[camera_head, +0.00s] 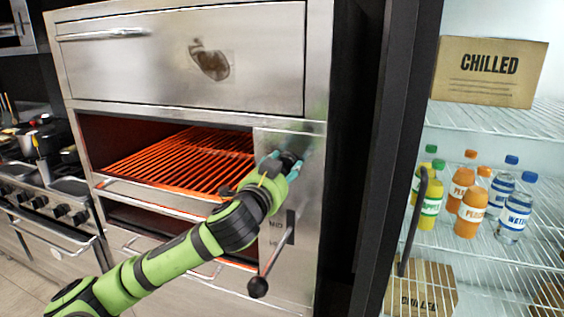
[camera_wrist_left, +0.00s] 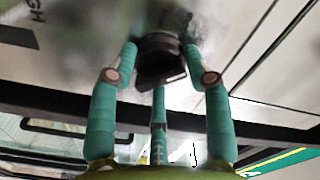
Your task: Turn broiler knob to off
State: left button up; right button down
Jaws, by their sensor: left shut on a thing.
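The broiler (camera_head: 205,75) is a tall steel unit with a glowing orange grate (camera_head: 185,160) in its open middle bay. Its black knob (camera_head: 291,160) sits on the steel panel right of the grate. My left gripper (camera_head: 284,166) has its teal fingers around the knob and is shut on it. The left wrist view shows the dark knob (camera_wrist_left: 158,52) between the fingertips of the gripper (camera_wrist_left: 160,62), close to the panel. The fingers and wrist partly cover the knob, and I cannot read its setting. My right gripper is not in view.
A lever with a black ball end (camera_head: 258,287) sticks out below the knob. At right, an open chilled cabinet holds bottles (camera_head: 470,212) and a "CHILLED" box (camera_head: 488,72). A stove with pans (camera_head: 60,190) stands at left.

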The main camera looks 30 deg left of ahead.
pick_arm(q)
jog(key=m+p, duration=0.1)
jog(key=m, duration=0.1)
jog(key=m+p, duration=0.1)
jog(key=m, duration=0.1)
jog(key=shift+r+m+p, duration=0.2)
jog(key=shift+m+p, duration=0.1)
jog(key=shift+a+m+p, duration=0.1)
jog(key=shift+m+p, duration=0.95)
jog(key=shift+m, duration=0.85)
jog(key=o, duration=1.2)
jog(key=shift+w+f, duration=0.1)
jog(key=shift+f, duration=0.05)
jog(key=v, duration=0.7)
jog(key=shift+s, duration=0.25)
